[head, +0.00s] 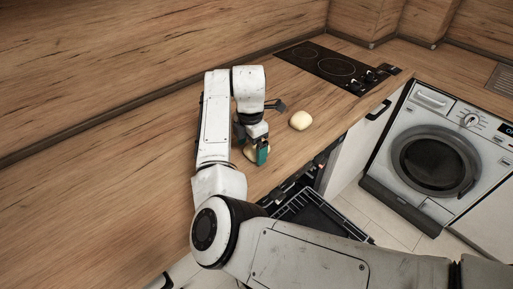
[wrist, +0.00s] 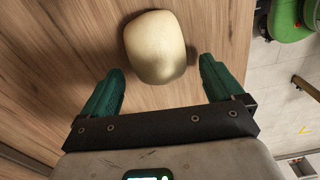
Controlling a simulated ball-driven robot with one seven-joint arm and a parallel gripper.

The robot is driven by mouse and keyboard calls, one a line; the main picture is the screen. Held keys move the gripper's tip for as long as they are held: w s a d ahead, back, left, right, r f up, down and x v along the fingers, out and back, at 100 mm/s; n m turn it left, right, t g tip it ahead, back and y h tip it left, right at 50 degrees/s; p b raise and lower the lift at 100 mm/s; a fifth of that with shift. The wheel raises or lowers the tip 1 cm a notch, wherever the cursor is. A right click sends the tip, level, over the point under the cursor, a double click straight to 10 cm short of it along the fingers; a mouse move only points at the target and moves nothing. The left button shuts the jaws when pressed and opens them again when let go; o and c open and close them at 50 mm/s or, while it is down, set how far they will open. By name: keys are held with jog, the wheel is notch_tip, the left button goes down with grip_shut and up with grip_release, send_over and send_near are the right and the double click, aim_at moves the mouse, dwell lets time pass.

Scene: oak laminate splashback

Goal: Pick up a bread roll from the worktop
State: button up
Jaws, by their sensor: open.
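A pale, rounded bread roll (wrist: 155,47) lies on the wooden worktop (wrist: 60,55) in the wrist view. It sits just ahead of and between the green fingertips of my gripper (wrist: 161,70), which is open and empty. In the head view my gripper (head: 258,152) points down over the worktop near its front edge.
A black hob (head: 330,66) is set in the worktop at the back right. A pulled-out black rack (head: 312,212) is below the front edge. A washing machine (head: 436,160) stands at the right. The worktop left of my arm is clear.

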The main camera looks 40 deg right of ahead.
jog(key=shift+f, duration=0.6)
jog(key=c, duration=1.1)
jog(key=shift+r, duration=0.1)
